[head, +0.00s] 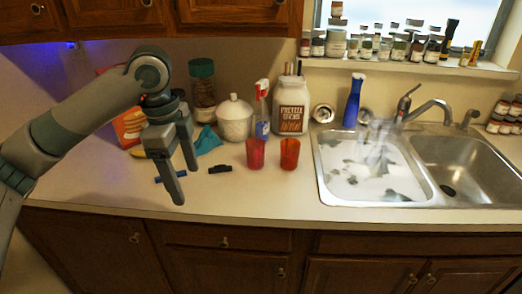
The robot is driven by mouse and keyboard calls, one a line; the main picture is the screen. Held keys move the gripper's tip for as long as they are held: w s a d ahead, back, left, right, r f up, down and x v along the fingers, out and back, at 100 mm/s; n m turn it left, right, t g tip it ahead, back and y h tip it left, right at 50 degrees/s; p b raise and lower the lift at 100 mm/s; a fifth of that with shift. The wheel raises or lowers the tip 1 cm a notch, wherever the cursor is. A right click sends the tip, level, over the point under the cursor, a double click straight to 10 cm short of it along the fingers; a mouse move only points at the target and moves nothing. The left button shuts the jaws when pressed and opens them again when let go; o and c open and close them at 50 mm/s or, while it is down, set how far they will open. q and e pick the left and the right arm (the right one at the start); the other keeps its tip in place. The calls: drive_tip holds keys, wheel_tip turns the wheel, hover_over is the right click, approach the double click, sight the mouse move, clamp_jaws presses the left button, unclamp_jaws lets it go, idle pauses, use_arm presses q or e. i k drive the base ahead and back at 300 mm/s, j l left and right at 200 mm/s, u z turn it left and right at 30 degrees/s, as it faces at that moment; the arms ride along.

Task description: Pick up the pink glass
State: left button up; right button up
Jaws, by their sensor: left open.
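Two small glasses stand upright side by side on the counter, left of the sink. The left one, a pinkish-red glass (255,154), looks like the pink glass; the right one is an orange-red glass (289,154). My left gripper (186,185) is open and empty, with its fingers pointing down over the counter to the left of both glasses. It is apart from the pink glass. My right gripper is not in view.
A small black item (220,169) lies between my left gripper and the pink glass. Behind the glasses stand a spray bottle (262,110), a pretzel jar (291,105) and a white lidded jar (235,119). A double sink (330,190) is at right. The counter front is clear.

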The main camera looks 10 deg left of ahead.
sight(256, 146)
drive_tip(key=i+l, duration=0.2)
drive_tip(key=i, duration=0.2)
drive_tip(key=i+l, duration=0.2)
drive_tip(key=i, duration=0.2)
drive_tip(key=i+l, duration=0.25)
drive_tip(key=i, duration=0.15)
